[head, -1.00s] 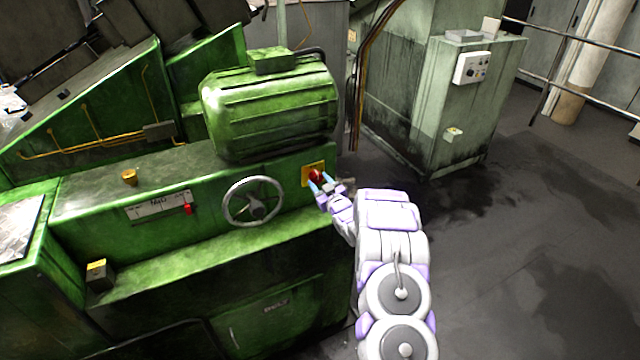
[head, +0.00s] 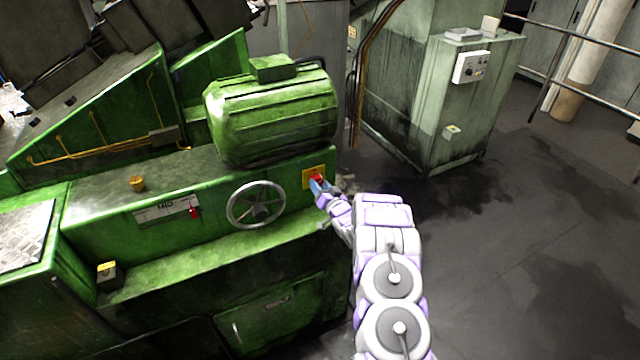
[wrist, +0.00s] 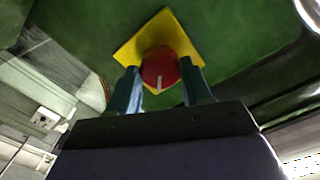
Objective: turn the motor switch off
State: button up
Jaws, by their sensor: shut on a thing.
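The motor switch is a red round knob (wrist: 160,68) with a white mark, on a yellow plate (wrist: 184,38) fixed to the green machine. In the wrist view the white mark points down toward my gripper. In the head view the knob (head: 317,177) sits right of the handwheel, partly hidden by my gripper (head: 321,184). In the wrist view the two blue fingers of my gripper (wrist: 163,84) stand on either side of the knob and are shut on it.
A spoked handwheel (head: 256,205) is just left of the switch. The green motor housing (head: 272,115) is above it. A grey-green cabinet with a control panel (head: 472,67) stands behind to the right. Open dark floor (head: 500,250) lies right of my arm.

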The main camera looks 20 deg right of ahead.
jog(key=m, duration=0.2)
jog(key=m+p, duration=0.1)
jog(key=m, duration=0.1)
jog(key=shift+d+r+m, duration=0.15)
jog(key=shift+m, duration=0.15)
jog(key=m+p, duration=0.1)
jog(key=m, duration=0.3)
jog(key=shift+m, duration=0.4)
jog(key=o, duration=1)
jog(key=shift+d+f, duration=0.15)
jog(key=shift+f, duration=0.05)
jog(key=shift+o, duration=0.2)
jog(key=shift+s, duration=0.15)
jog(key=shift+s, duration=0.25)
jog(key=s, duration=1.6)
jog(key=shift+s+d+p, duration=0.3)
jog(key=shift+p, duration=0.15)
